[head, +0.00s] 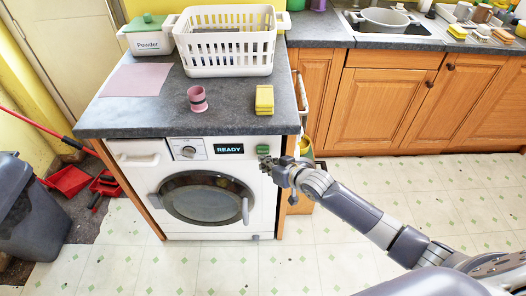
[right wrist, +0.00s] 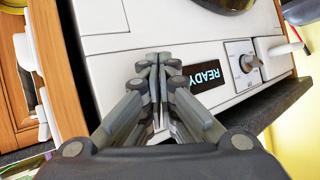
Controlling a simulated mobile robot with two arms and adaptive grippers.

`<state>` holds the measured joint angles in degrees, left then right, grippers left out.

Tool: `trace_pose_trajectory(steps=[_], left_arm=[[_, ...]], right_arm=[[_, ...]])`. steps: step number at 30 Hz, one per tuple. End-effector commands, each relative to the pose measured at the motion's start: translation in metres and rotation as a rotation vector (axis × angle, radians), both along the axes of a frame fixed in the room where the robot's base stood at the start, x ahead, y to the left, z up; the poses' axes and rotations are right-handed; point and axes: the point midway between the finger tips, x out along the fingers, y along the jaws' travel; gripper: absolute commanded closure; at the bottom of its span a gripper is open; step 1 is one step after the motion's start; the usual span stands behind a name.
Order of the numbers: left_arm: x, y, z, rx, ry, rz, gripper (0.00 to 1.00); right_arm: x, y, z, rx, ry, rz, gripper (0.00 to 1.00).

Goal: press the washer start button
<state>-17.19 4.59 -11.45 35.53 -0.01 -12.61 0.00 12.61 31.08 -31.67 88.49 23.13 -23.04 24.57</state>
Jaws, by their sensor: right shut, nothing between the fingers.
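The white washer (head: 152,200) stands under the grey counter, its round door closed. Its display (head: 229,149) reads READY, and the display also shows in the right wrist view (right wrist: 205,76). A green start button (head: 263,149) sits right of the display. My right gripper (head: 266,163) is shut and empty at the front panel, just below the button in the head view. In the right wrist view its closed fingertips (right wrist: 158,60) are over the panel beside the display; the button is hidden there. I cannot tell whether the fingertips touch the panel. My left gripper is not in view.
On the counter (head: 140,115) are a white basket (head: 228,55), a powder box (head: 150,38), a pink cup (head: 197,99) and yellow sponges (head: 264,100). A dark bin (head: 30,215) and red dustpan (head: 68,181) stand left. Floor in front is clear.

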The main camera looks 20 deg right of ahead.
Motion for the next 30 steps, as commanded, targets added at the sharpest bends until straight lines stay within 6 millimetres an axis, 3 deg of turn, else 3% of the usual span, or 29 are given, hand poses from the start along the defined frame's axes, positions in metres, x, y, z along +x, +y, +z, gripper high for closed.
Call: trace_pose_trajectory(steps=[30], left_arm=[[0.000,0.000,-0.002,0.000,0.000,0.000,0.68]], right_arm=[[0.010,-0.003,0.000,0.000,0.000,0.000,1.00]])
